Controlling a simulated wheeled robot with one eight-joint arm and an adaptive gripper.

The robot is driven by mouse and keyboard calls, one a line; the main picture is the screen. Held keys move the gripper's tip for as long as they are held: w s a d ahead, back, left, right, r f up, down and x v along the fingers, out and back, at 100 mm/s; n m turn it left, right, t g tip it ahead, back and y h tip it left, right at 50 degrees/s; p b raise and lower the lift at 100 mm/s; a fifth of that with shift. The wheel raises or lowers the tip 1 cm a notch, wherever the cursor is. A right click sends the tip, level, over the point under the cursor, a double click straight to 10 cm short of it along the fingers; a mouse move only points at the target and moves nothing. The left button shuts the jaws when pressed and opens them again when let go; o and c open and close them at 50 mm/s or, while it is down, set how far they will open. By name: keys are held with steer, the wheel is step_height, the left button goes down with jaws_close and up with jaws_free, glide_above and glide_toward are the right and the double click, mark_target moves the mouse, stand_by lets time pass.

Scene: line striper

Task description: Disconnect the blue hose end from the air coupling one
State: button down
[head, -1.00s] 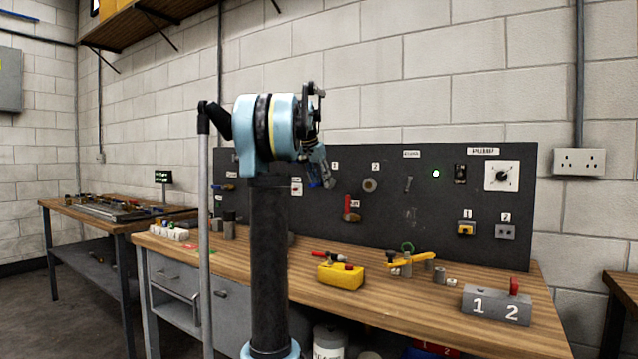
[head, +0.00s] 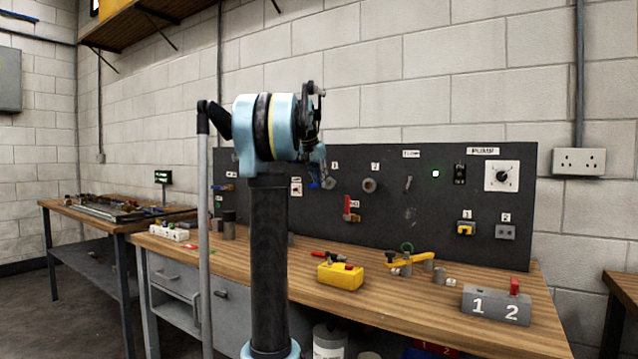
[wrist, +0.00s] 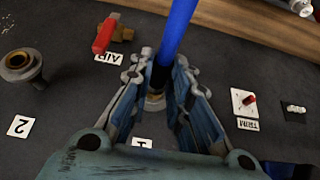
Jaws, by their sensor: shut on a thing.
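My gripper (wrist: 160,85) is shut on the blue hose end, and the blue hose (wrist: 178,30) runs up from between its fingers in the wrist view.
Coupling two (wrist: 20,65) and the red-handled air valve (wrist: 105,34) are on the dark board (head: 400,215) nearby. Below, the wooden bench (head: 420,305) holds a yellow block (head: 340,276) and a grey block (head: 496,304).

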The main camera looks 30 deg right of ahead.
steer(key=shift+s+a, duration=0.4)
steer(key=shift+a, duration=0.2)
stand_by(0.3)
steer(key=shift+s+a, duration=0.5)
steer(key=shift+a, duration=0.3)
steer(key=shift+s+a, duration=0.45)
steer(key=shift+a, duration=0.35)
